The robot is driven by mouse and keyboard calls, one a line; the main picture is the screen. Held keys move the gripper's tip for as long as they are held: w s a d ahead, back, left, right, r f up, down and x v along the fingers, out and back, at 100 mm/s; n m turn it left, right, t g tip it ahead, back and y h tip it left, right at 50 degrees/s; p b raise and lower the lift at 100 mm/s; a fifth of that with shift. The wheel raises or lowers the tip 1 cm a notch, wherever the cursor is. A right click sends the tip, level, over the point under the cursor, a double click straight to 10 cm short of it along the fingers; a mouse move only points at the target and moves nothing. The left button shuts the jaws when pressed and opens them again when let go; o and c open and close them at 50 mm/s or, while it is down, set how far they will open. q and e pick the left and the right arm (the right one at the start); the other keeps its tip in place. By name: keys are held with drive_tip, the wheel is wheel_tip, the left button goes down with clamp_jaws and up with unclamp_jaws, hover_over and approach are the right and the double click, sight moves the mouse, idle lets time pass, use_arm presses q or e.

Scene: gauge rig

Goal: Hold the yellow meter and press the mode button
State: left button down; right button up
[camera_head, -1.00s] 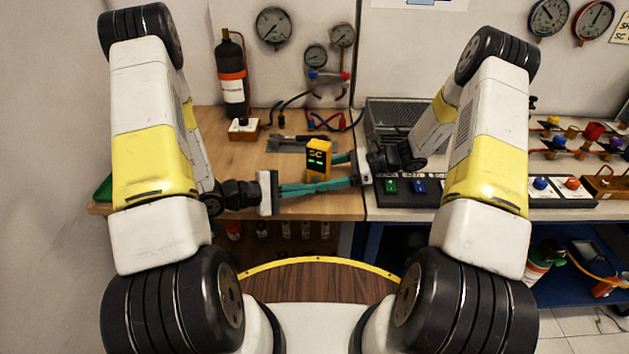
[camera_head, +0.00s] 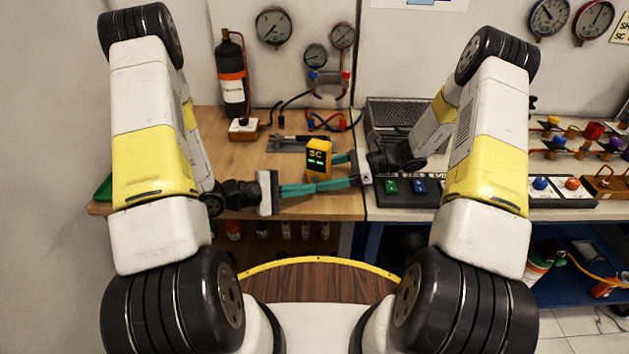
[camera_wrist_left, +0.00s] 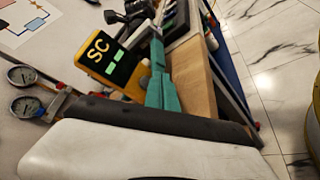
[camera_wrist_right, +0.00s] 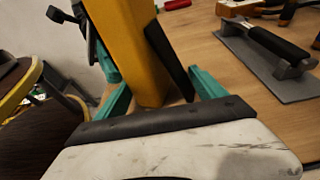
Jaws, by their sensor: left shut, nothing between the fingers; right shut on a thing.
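The yellow meter (camera_head: 324,146) stands upright above the bench, its dark face with "SC" and green displays toward me. My right gripper (camera_head: 326,172) is shut on it from the right. In the right wrist view the meter's yellow body (camera_wrist_right: 140,50) is between the teal fingers. My left gripper (camera_head: 316,188) is shut and empty, pointing right, low in front of the meter. In the left wrist view its teal fingers (camera_wrist_left: 158,62) lie beside the meter's face (camera_wrist_left: 112,62). I cannot tell whether they touch it. I cannot make out the mode button clearly.
A trowel-like tool (camera_wrist_right: 275,60) lies on the wooden bench behind the meter. A black bottle (camera_head: 232,85) stands at the back left. Gauges (camera_head: 274,27) hang on the wall. A black panel with coloured buttons (camera_head: 405,190) lies right of the meter. The bench's left part is mostly clear.

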use_arm(q)
drive_tip(key=shift+w, duration=0.1)
drive_tip(key=shift+w+d, duration=0.2)
drive_tip(key=shift+w, duration=0.1)
drive_tip(key=shift+w+d, duration=0.1)
drive_tip(key=shift+w, duration=0.35)
idle(0.4)
drive_tip(key=shift+w+d, duration=0.15)
drive_tip(key=shift+d, duration=0.1)
idle(0.7)
drive_tip(key=shift+s+a, duration=0.4)
drive_tip(key=shift+s, duration=0.3)
